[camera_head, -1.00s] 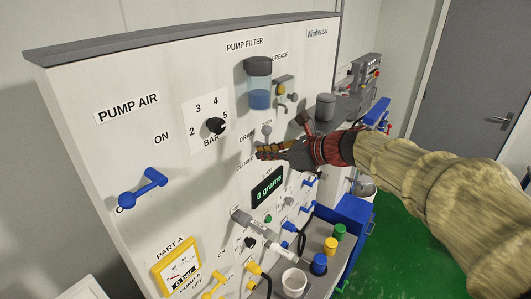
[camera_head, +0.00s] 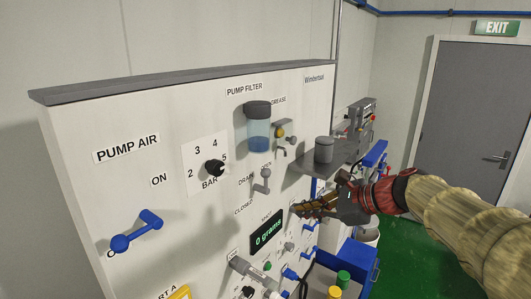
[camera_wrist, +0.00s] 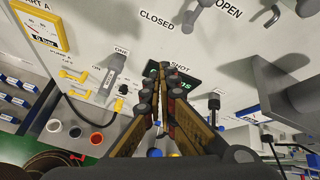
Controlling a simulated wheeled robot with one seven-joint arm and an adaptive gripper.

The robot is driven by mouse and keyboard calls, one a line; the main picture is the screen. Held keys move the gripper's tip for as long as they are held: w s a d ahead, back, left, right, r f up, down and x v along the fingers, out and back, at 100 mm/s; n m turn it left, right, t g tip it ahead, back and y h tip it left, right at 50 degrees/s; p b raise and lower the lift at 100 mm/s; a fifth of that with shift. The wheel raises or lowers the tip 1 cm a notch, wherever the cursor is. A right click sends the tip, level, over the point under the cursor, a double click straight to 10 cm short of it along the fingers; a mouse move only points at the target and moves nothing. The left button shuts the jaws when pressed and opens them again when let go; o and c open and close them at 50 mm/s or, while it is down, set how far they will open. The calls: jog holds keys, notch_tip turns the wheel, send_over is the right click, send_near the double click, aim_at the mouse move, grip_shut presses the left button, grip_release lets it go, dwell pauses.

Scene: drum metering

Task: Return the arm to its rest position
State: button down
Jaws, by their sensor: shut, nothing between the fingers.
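My gripper (camera_head: 300,208) is shut and empty, with its fingers pointing at the white panel, just right of the "0 grams" display (camera_head: 268,236). The sleeved arm comes in from the right edge of the head view. In the wrist view the shut fingers (camera_wrist: 170,75) stand in the middle and partly cover the display (camera_wrist: 184,84). I see no contact between the fingers and the panel. The grey drain lever (camera_head: 264,182) is on the panel above and left of the fingertips; it also shows in the wrist view (camera_wrist: 194,16).
The pump filter bowl (camera_head: 258,128) and a grey shelf (camera_head: 318,165) with a grey pot (camera_head: 324,149) stick out near the arm. Blue valve handles lie below the gripper. Green floor (camera_head: 405,262) is clear toward the door (camera_head: 475,120).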

jog(key=s+d+f+n+h+b, duration=0.2)
jog(key=s+f+n+b, duration=0.4)
jog(key=s+f+b, duration=0.3)
jog(key=s+d+f+n+g+h+b, duration=0.1)
jog(key=s+f+n+h+b, duration=0.3)
jog(key=f, duration=1.3)
jog(key=s+d+f+n+h+b, duration=0.2)
jog(key=s+d+f+n+b, duration=0.2)
jog(key=s+f+n+b, duration=0.6)
jog(key=s+f+b, duration=0.3)
jog(key=s+b, duration=0.1)
jog(key=s, duration=0.2)
jog(key=shift+f+g+h, duration=0.2)
jog(key=shift+g+h, duration=0.2)
